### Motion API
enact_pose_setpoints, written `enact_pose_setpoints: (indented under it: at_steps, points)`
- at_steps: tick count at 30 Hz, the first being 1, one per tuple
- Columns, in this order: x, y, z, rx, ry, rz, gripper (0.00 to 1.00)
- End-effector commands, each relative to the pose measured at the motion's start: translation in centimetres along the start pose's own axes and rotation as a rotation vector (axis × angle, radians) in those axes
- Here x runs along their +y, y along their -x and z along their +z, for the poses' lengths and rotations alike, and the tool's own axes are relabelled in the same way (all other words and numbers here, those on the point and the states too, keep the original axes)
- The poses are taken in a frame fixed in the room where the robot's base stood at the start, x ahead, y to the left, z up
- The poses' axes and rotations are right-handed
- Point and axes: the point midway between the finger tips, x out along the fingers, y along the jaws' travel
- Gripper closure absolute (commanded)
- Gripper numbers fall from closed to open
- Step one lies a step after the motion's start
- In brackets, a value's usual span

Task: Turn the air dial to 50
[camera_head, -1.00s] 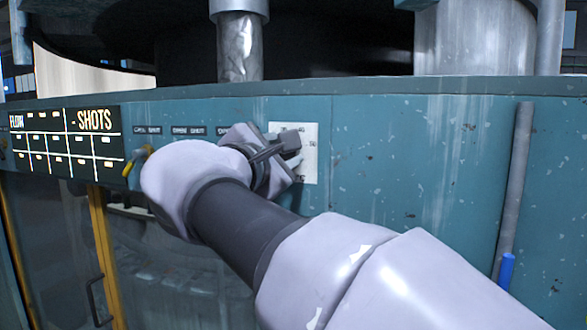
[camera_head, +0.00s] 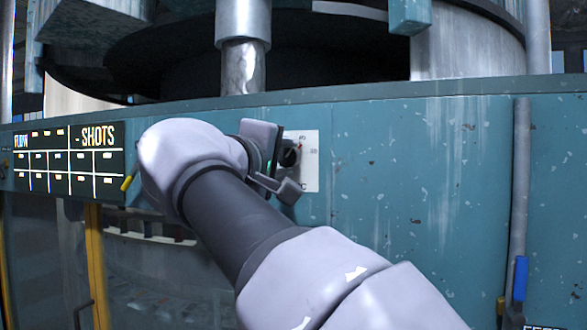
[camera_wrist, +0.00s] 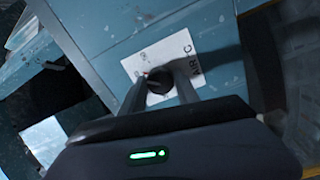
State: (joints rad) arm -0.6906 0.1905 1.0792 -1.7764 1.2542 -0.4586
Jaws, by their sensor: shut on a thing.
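The air dial is a dark round knob (camera_wrist: 158,82) on a white label plate (camera_wrist: 190,48). "AIR" and a "C" show on the plate in the wrist view. My gripper (camera_wrist: 159,86) is shut on the knob, with one finger on each side. In the head view the knob (camera_head: 291,155) shows partly behind my gripper (camera_head: 284,165), and the plate (camera_head: 311,165) is at its right. The scale marks are too small or hidden to read, so I cannot tell the dial's setting.
The plate is on a worn teal machine panel (camera_head: 400,170). A display reading "SHOTS" (camera_head: 70,158) is at the left with a yellow handle (camera_head: 128,181) beside it. A vertical pipe (camera_head: 519,190) with a blue part (camera_head: 520,278) is at the right. A metal cylinder (camera_head: 242,65) stands above.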

Motion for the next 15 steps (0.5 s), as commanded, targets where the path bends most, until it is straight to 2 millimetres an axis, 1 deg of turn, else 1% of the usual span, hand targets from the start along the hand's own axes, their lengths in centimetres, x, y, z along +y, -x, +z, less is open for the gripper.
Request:
enact_pose_setpoints:
  at_steps: [1,15]
  points:
    - [-0.26,0.01,0.03,-0.001,-0.04,0.0,1.0]
    - [-0.23,0.02,-0.04,-0.012,-0.45,-0.001,1.0]
